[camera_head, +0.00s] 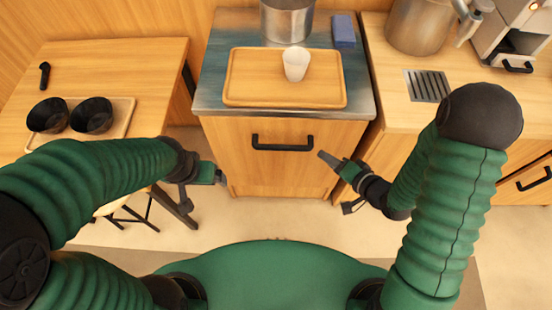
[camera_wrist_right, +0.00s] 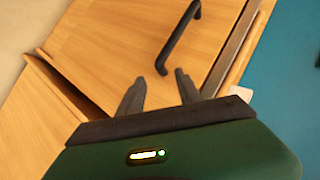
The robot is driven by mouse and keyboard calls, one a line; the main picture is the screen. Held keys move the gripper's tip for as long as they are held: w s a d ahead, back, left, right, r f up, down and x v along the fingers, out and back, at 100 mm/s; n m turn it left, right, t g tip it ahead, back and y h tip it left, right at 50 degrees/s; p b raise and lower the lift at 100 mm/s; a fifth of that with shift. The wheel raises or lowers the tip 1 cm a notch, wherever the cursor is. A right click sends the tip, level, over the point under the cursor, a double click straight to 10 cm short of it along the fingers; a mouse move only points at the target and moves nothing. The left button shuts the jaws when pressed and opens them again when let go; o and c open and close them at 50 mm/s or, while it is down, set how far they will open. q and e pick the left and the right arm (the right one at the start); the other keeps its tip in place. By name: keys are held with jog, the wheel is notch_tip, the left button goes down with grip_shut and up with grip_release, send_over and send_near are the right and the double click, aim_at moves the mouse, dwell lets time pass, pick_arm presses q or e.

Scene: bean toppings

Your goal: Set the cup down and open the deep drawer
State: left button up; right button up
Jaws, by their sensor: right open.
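A white cup (camera_head: 295,64) stands upright on a wooden tray (camera_head: 240,91) on the metal-topped counter. Below it is a deep wooden drawer (camera_head: 285,170), its front flush with the cabinet, with a black bar handle (camera_head: 283,143). My right gripper (camera_head: 328,162) is to the right of the handle and slightly below it, apart from it. In the right wrist view my right gripper (camera_wrist_right: 158,88) is open and empty, with the black handle (camera_wrist_right: 180,35) beyond its fingertips. My left gripper (camera_head: 218,176) hangs at the drawer's left side; its finger opening is unclear.
A metal pot (camera_head: 287,20) and a blue block (camera_head: 344,31) stand behind the tray. Two black bowls (camera_head: 91,115) sit on a tray on the left table (camera_head: 130,62). The right counter holds a large pot (camera_head: 420,25) and a machine. The floor before the drawer is clear.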

notch_tip(320, 180, down, 5)
jog(key=s+a+m+y+b, duration=0.2)
jog(key=a+y+b, duration=0.1)
jog(key=m+t+y+b, duration=0.2)
jog(key=m+b, duration=0.1)
jog(key=b, duration=0.7)
send_near(279, 149)
notch_tip(279, 149, down, 2)
jog(key=w+a, duration=0.2)
jog(key=x, duration=0.2)
jog(key=b+x, duration=0.1)
jog(key=x, duration=0.4)
jog(key=shift+w+d+r+b, duration=0.25)
jog(key=shift+w+r+b, duration=0.05)
jog(key=shift+w+r, duration=0.05)
jog(key=shift+w+a, duration=0.2)
jog(key=shift+a, duration=0.3)
jog(key=shift+d, duration=0.15)
grip_shut()
pick_arm(q)
jog(key=s+x, duration=0.2)
jog(key=x, duration=0.6)
jog(key=s+f+x, duration=0.1)
jog(key=s+x, duration=0.1)
jog(key=x, duration=0.7)
jog(key=shift+d, duration=0.35)
jog(key=shift+w+f, duration=0.1)
pick_arm(e)
jog(key=shift+s+f, duration=0.1)
